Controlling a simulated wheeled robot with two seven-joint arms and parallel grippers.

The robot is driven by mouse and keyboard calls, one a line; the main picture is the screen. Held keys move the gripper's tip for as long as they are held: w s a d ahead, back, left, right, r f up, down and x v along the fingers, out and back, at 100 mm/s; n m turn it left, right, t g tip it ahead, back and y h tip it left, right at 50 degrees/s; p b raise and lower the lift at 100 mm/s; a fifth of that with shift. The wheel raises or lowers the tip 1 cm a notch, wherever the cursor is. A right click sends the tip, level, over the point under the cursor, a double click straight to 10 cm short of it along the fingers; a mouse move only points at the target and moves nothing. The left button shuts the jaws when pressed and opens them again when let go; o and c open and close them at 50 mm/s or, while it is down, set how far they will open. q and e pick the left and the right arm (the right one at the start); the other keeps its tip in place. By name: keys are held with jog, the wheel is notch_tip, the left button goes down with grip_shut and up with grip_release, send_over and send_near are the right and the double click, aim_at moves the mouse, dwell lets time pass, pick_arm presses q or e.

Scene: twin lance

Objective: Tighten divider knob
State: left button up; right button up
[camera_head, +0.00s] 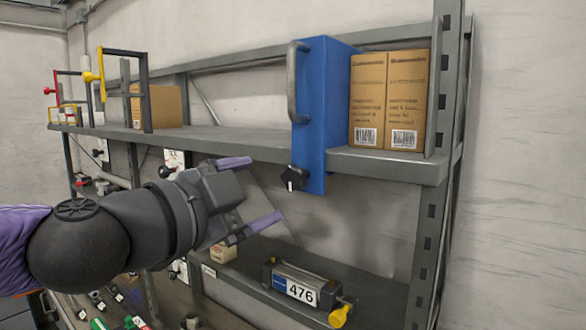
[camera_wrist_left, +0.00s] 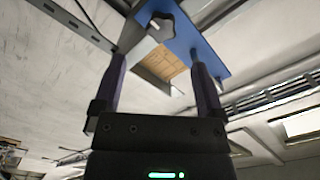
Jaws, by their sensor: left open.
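The divider is a blue upright panel (camera_head: 325,115) with a grey handle on its front edge, standing at the upper shelf. Its black lobed knob (camera_head: 294,178) sits low on the front edge, just below the shelf level. My left gripper (camera_head: 265,188) is open and empty, its two purple fingers pointing toward the knob from the left, apart from it. In the left wrist view the knob (camera_wrist_left: 163,25) shows ahead, beyond and between the open fingers (camera_wrist_left: 158,65), with the blue divider (camera_wrist_left: 200,42) behind it. My right gripper is not in view.
Two cardboard boxes (camera_head: 388,100) stand right of the divider on the upper shelf (camera_head: 388,164). A grey device marked 476 (camera_head: 300,287) with a yellow knob lies on the lower shelf. Black frames (camera_head: 125,90) and another box stand at the left. The upper shelf's middle is clear.

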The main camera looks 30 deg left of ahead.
aim_at(292, 178)
pick_arm(q)
jog(key=w+p, duration=0.2)
jog(key=w, duration=0.1)
jog(key=shift+w+d+r+p, duration=0.1)
jog(key=shift+w+r+p, duration=0.2)
jog(key=shift+r, duration=0.05)
jog(key=shift+w+f, duration=0.15)
jog(key=shift+w, duration=0.35)
jog(key=shift+w+f, duration=0.15)
jog(key=shift+w, duration=0.35)
jog(key=shift+w+d, duration=0.2)
jog(key=shift+w, duration=1.15)
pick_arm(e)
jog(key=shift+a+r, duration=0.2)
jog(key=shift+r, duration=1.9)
pick_arm(q)
grip_shut()
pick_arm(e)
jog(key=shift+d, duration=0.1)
